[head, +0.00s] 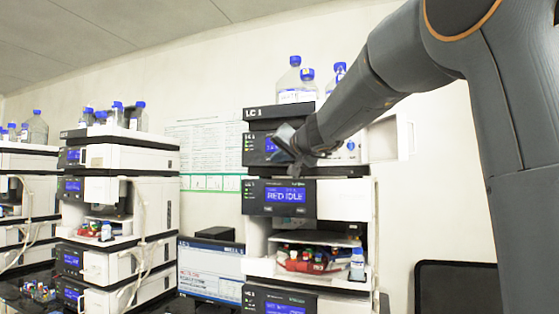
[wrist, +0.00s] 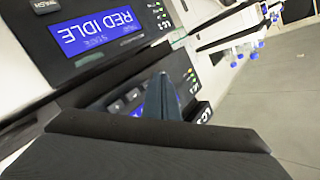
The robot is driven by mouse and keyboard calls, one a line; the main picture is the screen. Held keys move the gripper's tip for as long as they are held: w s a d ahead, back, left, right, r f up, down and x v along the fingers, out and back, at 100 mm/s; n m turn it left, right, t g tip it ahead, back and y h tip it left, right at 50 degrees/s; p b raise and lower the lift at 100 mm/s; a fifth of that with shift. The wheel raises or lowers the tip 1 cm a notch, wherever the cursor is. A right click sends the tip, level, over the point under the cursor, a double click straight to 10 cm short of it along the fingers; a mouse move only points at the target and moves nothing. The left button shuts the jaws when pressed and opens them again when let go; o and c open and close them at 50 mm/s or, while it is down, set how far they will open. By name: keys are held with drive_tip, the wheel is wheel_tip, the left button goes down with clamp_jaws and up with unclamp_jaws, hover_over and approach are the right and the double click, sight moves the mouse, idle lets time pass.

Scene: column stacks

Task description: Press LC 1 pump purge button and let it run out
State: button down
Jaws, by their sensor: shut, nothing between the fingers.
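The LC 1 stack stands in the middle of the head view, with its LC 1 label (head: 256,113) on the top module. My gripper (head: 287,141) is shut and empty, at the front of the dark-panelled module (head: 253,150) just under that label. It covers part of that module's blue display. In the wrist view the shut fingers (wrist: 162,92) point at this panel, beside small dark buttons (wrist: 117,106). Their lettering is too small to read, so I cannot tell which is purge. Whether the fingertips touch the panel is hidden.
Below is a module with a display reading RED IDLE (head: 287,196), then an open bay with a red tray (head: 312,262) of vials. Blue-capped bottles (head: 295,82) stand on top. An open white door (head: 405,138) juts out right of my wrist. Another stack (head: 112,205) is left.

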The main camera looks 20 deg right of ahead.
drive_tip(key=shift+w, duration=0.1)
drive_tip(key=shift+w+d, duration=0.25)
drive_tip(key=shift+w+d+b, duration=0.25)
drive_tip(key=shift+w+b, duration=0.1)
drive_tip(key=shift+b, duration=0.05)
idle(0.9)
drive_tip(key=shift+s+a, duration=0.1)
drive_tip(key=shift+s+a+b, duration=0.4)
drive_tip(key=shift+s, duration=0.2)
idle(0.3)
drive_tip(key=s+a, duration=0.1)
drive_tip(key=s, duration=0.1)
drive_tip(key=s+a+b, duration=0.1)
drive_tip(key=s+a, duration=0.1)
idle(0.4)
idle(0.6)
